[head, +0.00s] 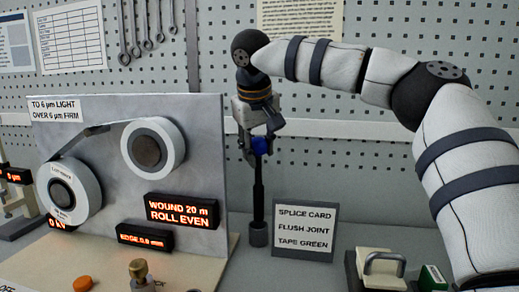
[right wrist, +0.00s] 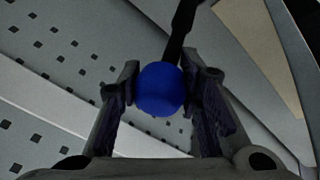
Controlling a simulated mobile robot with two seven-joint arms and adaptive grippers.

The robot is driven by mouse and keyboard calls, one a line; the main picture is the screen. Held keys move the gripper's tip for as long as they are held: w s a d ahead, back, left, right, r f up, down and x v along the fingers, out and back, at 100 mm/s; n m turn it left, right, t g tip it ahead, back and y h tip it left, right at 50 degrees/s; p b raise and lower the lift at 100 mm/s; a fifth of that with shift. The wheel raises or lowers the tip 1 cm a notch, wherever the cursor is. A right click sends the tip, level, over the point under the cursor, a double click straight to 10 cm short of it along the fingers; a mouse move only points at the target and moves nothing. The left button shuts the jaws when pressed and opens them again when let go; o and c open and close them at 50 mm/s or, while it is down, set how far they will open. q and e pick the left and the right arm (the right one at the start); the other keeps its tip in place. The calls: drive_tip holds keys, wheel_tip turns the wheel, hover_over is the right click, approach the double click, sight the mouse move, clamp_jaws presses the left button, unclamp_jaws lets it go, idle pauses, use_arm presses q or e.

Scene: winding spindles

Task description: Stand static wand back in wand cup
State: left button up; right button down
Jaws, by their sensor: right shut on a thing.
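The static wand (head: 258,190) is a thin black rod with a blue ball at its top end. It stands upright, and its lower end meets the small dark wand cup (head: 258,235) on the bench; how deep it sits inside cannot be told. My right gripper (head: 259,144) points down from above and is shut on the blue ball. In the right wrist view the wand's blue ball (right wrist: 160,88) is between the two fingers (right wrist: 162,95), and the black rod runs away toward the top. My left gripper is not in view.
The splice card sign (head: 304,230) stands just right of the cup. The winding machine panel (head: 215,160) with two rolls and lit displays is close on the left. A block with a metal handle (head: 383,265) is at the front right. A pegboard wall (head: 370,180) is behind.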

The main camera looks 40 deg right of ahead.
drive_tip(key=shift+f, duration=0.1)
drive_tip(key=shift+f, duration=0.5)
drive_tip(key=c, duration=1.2)
unclamp_jaws()
drive_tip(key=shift+o, duration=0.2)
drive_tip(key=shift+r, duration=0.1)
drive_tip(key=v, duration=1.3)
drive_tip(key=shift+w, duration=0.15)
drive_tip(key=shift+d, duration=0.15)
